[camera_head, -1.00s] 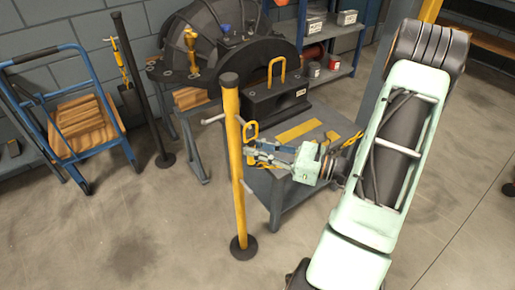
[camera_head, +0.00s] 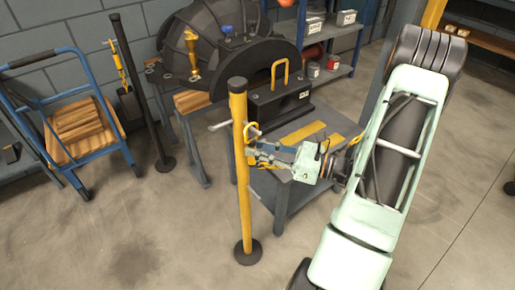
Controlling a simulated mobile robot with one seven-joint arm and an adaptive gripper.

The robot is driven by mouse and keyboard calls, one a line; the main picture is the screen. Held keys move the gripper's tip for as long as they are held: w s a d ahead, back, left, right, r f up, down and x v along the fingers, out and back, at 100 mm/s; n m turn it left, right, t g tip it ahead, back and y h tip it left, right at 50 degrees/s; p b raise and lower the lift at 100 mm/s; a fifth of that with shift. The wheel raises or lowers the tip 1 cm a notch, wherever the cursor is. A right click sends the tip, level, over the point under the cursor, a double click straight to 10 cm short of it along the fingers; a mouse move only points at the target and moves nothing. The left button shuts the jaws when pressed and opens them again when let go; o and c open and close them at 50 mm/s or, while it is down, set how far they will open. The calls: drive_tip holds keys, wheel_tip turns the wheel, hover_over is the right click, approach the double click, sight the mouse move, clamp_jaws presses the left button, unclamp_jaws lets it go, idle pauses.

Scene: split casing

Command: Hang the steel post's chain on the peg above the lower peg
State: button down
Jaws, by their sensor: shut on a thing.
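A yellow post (camera_head: 241,180) with a dark cap and round dark base stands upright left of my gripper. A pale peg (camera_head: 219,127) sticks out to the left near its top. My gripper (camera_head: 254,151) is at the post's right side, just below peg height, shut on the end of a yellow chain. The lower peg and the steel post cannot be made out.
A grey table (camera_head: 290,185) with yellow strips stands behind my gripper. A black casing (camera_head: 225,50) is behind it. The floor in front is clear.

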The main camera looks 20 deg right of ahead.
drive_tip(key=c, duration=1.7)
unclamp_jaws()
drive_tip(key=shift+c, duration=0.2)
